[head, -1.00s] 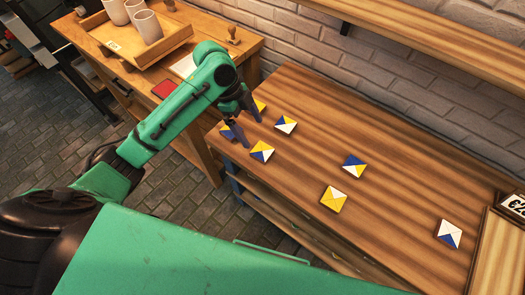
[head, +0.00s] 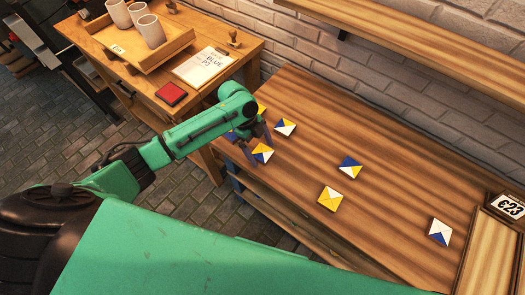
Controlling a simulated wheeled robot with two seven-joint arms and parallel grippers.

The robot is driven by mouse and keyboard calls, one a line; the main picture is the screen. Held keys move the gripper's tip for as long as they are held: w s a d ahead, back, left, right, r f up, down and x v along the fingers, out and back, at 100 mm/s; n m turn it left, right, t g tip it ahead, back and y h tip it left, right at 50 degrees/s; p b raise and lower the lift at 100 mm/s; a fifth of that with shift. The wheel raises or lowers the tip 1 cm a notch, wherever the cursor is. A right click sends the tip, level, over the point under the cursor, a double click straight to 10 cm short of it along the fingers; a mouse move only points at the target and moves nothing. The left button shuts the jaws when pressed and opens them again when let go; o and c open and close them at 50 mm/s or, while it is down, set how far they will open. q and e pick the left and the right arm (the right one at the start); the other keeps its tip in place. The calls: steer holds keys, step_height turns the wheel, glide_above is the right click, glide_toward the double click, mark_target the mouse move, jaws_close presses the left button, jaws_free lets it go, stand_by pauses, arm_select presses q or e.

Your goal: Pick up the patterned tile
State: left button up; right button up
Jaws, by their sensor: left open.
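Several square tiles painted in blue, yellow and white triangles lie on the wooden table. My left gripper (head: 261,152) is open and points down at the table's left end. Its fingers are on either side of a blue, yellow and white tile (head: 263,155), which is partly hidden; I cannot tell if they touch it. A blue and white tile with some yellow (head: 286,127) lies just right of the gripper. Another tile (head: 261,108) and a blue one (head: 231,136) are partly covered by my arm. My right gripper is not in view.
More tiles lie farther right: a blue-yellow one (head: 350,168), a mostly yellow one (head: 330,198) and a blue-white one (head: 440,232). A framed board with a sign (head: 509,206) is at the right edge. A side table holds a tray (head: 112,48) of cups, a red pad (head: 171,93) and a paper (head: 203,66).

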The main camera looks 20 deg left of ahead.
arm_select(q)
steer(key=c, duration=1.4)
steer(key=shift+c, duration=0.2)
steer(key=shift+r, duration=0.1)
